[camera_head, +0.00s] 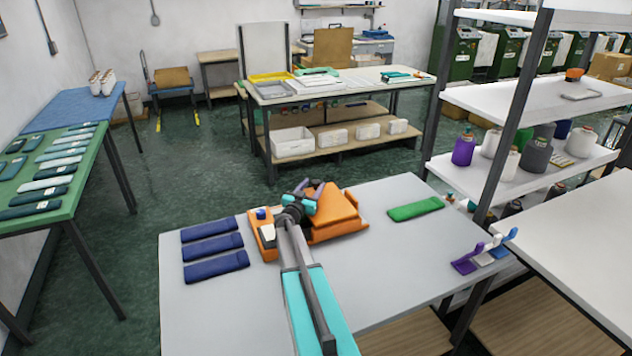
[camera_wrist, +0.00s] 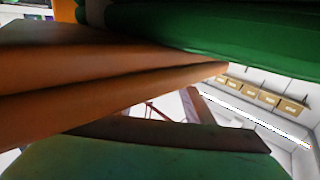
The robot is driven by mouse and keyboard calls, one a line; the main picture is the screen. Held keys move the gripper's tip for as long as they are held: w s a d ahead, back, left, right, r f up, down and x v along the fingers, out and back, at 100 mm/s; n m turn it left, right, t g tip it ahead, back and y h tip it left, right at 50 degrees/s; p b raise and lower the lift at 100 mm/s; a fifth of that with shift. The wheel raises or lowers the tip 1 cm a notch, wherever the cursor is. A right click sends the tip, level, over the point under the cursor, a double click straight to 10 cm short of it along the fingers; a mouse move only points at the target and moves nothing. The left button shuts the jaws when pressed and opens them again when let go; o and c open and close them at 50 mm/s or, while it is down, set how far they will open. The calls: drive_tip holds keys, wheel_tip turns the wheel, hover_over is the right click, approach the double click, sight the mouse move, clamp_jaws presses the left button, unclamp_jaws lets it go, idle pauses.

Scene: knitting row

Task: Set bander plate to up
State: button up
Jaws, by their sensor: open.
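The orange bander (camera_head: 335,212) sits on the grey table, with a raised, tilted orange plate (camera_head: 333,199) on its right part. A blue knob (camera_head: 261,213) and a whitish block (camera_head: 268,232) are on its left part. My gripper (camera_head: 309,195) is at the plate's left side, open, with teal parts showing; its fingertips are partly hidden, and I cannot tell whether they touch the plate. In the wrist view, an orange-brown slab (camera_wrist: 90,75) runs very close across the left, between green surfaces above and below.
Several folded navy pieces (camera_head: 212,246) lie left of the bander. A green folded piece (camera_head: 416,208) lies to the right. The table's front is bare apart from my arm.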

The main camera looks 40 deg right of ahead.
drive_tip(key=shift+p+x, duration=0.55)
drive_tip(key=shift+x, duration=1.25)
clamp_jaws()
